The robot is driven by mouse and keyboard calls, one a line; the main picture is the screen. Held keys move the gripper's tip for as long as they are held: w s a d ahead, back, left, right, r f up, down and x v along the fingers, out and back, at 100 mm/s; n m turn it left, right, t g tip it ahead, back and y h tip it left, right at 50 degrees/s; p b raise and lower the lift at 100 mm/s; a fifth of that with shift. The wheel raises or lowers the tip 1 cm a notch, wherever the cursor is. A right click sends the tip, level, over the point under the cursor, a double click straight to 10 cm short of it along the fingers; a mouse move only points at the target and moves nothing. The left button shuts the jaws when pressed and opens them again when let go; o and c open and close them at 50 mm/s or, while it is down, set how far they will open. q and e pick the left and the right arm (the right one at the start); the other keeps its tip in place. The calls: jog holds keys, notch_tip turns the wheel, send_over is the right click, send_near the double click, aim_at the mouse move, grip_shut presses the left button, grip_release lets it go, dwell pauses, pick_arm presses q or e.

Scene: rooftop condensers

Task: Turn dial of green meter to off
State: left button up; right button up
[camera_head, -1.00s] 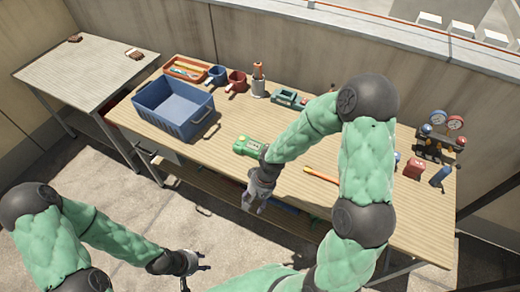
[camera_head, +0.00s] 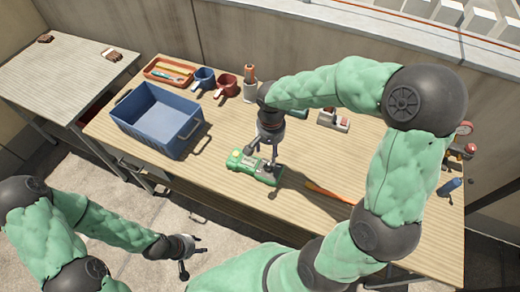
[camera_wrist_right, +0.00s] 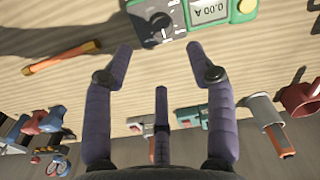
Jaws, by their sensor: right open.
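The green meter (camera_head: 253,167) lies flat on the wooden workbench, in front of the mugs. In the right wrist view the meter (camera_wrist_right: 249,7) shows at the top edge, partly cut off, with a lit display reading 0.00 A. Its dark dial (camera_wrist_right: 157,25) sits on a grey face; the setting is too small to read. My right gripper (camera_head: 262,160) points down just over the meter. Its fingers (camera_wrist_right: 163,48) are spread and empty, with the dial near the gap between them. My left gripper (camera_head: 192,258) is away from the bench, low over the floor, with its fingers apart.
A blue bin (camera_head: 160,118) stands left on the workbench (camera_head: 215,175). Behind are an orange tray (camera_head: 171,71), a blue mug (camera_head: 204,78) and a red mug (camera_head: 227,86). An orange-handled tool (camera_head: 328,193) lies right of the meter.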

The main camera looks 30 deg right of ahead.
aim_at(268, 166)
notch_tip(268, 166, down, 11)
jog(key=b, duration=0.3)
jog(key=shift+w+r+b, duration=0.15)
jog(key=shift+b, duration=0.2)
grip_shut()
